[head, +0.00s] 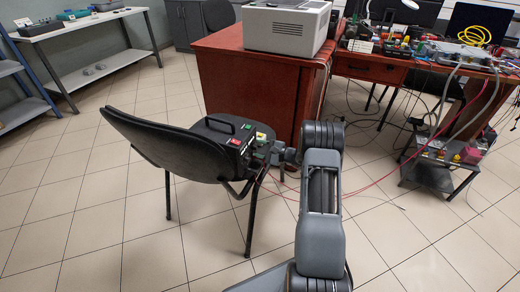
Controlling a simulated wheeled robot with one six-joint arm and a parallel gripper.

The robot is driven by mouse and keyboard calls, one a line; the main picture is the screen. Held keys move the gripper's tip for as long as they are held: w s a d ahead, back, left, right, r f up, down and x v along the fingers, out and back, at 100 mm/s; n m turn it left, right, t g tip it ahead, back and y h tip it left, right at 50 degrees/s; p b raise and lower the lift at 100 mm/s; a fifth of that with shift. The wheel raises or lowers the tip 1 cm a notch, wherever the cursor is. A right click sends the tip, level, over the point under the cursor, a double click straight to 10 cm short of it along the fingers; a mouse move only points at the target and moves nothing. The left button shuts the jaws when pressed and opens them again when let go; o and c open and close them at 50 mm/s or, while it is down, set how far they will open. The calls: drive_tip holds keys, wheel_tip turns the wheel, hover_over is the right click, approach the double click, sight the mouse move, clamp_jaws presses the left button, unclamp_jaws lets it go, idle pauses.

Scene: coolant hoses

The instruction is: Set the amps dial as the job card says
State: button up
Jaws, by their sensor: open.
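A black box with a top handle (226,128) sits on the seat of a dark chair (165,145). Its front panel faces right and shows a red patch and a green patch. My gripper (260,153) is at the right side of this panel, close to it; I cannot tell whether it touches. It is open, but its fingers are small and partly lost against the box. No amps dial can be made out; the panel is seen at a steep angle and partly covered by my gripper. No readable job card shows.
The chair's backrest stands left of the box. A red-brown desk (240,85) with a grey machine (287,25) is behind. A cluttered desk (370,68) and low stand (430,176) are right. Red cables (375,183) cross the floor. A workbench (80,25) stands far left.

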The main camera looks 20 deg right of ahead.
drive_tip(key=p+v, duration=0.3)
drive_tip(key=v, duration=1.1)
drive_tip(key=shift+w+r, duration=0.1)
drive_tip(key=shift+r, duration=0.05)
drive_tip(key=s+a+r+n+g+h+p, duration=0.15)
drive_tip(key=a+r+n+g+p, duration=0.35)
drive_tip(key=a+r, duration=0.5)
drive_tip(key=s+a+r+n+g+p, duration=0.3)
drive_tip(key=a+r+g+p, duration=0.4)
drive_tip(key=r, duration=0.6)
drive_tip(key=s+a+r+n+t+h+p, duration=0.1)
drive_tip(key=s+r+n+h+p, duration=0.2)
drive_tip(key=s+r+p, duration=0.2)
drive_tip(key=s+a+r+n+t+h+p, duration=0.1)
drive_tip(key=s+a+r+n+h+p, duration=0.1)
drive_tip(key=r, duration=0.9)
drive_tip(key=s+a+r+n+h+p, duration=0.2)
drive_tip(key=s+r+n+h+p, duration=0.2)
drive_tip(key=s+r+h+p, duration=0.2)
wheel_tip(320, 180, up, 3)
drive_tip(key=s+p, duration=0.2)
drive_tip(key=p, duration=0.2)
drive_tip(key=shift+s+a+t, duration=0.15)
drive_tip(key=shift+s+t, duration=0.2)
drive_tip(key=shift+t, duration=0.05)
drive_tip(key=shift+f, duration=0.1)
